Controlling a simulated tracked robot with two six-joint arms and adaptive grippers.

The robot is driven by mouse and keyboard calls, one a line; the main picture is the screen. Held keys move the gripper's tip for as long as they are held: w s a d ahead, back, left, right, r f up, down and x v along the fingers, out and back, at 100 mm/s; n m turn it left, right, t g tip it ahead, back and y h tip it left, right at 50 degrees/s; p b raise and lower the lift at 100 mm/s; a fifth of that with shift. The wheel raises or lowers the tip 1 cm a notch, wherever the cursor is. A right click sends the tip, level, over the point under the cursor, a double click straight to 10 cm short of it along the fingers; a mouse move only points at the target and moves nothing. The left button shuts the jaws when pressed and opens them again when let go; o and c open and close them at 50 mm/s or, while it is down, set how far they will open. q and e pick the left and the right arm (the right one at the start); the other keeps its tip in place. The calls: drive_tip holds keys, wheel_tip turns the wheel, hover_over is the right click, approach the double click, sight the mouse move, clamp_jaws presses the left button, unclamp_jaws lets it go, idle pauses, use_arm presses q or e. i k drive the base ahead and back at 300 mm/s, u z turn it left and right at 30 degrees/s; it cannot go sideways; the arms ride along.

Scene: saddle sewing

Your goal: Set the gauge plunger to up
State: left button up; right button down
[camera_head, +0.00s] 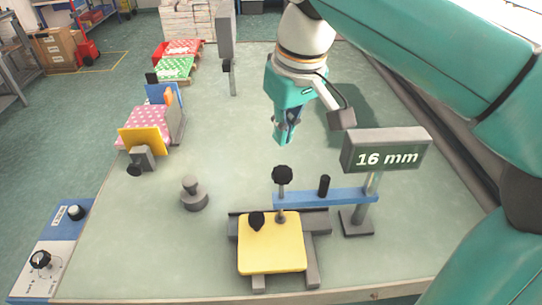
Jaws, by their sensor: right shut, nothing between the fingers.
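The gauge stands at the front right of the table, with a blue bar (345,196) and a grey display (385,152) that reads "16 mm". A dark round knob (282,174) tops a thin vertical rod at the bar's left end. A short black cylinder (324,186) stands on the bar right of it. I cannot tell for certain which of these is the plunger. My right gripper (284,138) is shut and empty, pointing down above the table behind the dark knob and apart from it. My left gripper is not in view.
A yellow plate (271,245) lies on a grey holder below the bar. A grey weight-like piece (193,194) stands left of it. Fabric pieces (146,126) line the table's left side. A control panel (49,253) is at front left. The table's middle is clear.

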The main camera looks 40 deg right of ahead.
sight(281, 198)
drive_tip(key=k, duration=1)
